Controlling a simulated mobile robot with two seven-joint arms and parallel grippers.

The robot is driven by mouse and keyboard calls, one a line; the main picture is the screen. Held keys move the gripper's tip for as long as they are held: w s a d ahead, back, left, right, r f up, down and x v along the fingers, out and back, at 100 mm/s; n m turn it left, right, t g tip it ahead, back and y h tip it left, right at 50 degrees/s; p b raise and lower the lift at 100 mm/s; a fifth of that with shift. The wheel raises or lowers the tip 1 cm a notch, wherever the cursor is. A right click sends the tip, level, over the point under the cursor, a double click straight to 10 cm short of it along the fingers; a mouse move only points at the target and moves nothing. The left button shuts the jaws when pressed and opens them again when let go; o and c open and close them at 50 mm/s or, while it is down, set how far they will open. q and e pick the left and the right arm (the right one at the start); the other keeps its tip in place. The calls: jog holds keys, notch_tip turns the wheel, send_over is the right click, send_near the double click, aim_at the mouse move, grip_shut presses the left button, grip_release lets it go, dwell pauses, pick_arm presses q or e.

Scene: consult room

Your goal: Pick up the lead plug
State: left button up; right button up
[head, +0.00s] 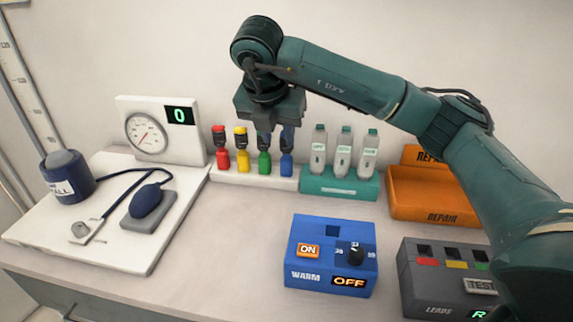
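Several upright lead plugs stand in a row in a white rack (254,179) at the back: red (222,158), yellow (242,159), green (265,163) and blue (286,165). The grey LEADS box (418,287) at the front right has red, yellow and green marked sockets. My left gripper is not in view.
Capped bottles in a teal rack (340,190) stand right of the plugs. An orange REPAIR tray (410,215) is behind my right arm. A blue WARM box (305,262) sits in front. A white board (120,245) with gauge and bulb is left. The counter between is clear.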

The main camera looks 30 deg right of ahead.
aim_at(285, 155)
jog(key=shift+d+p+x, duration=0.2)
jog(key=shift+p+x, duration=0.15)
jog(key=shift+x, duration=1.85)
jog(key=shift+d+p+x, duration=0.15)
jog(key=shift+p+x, duration=0.2)
jog(key=shift+x, duration=1.85)
jog(key=shift+w+r, duration=0.15)
jog(key=c, duration=0.6)
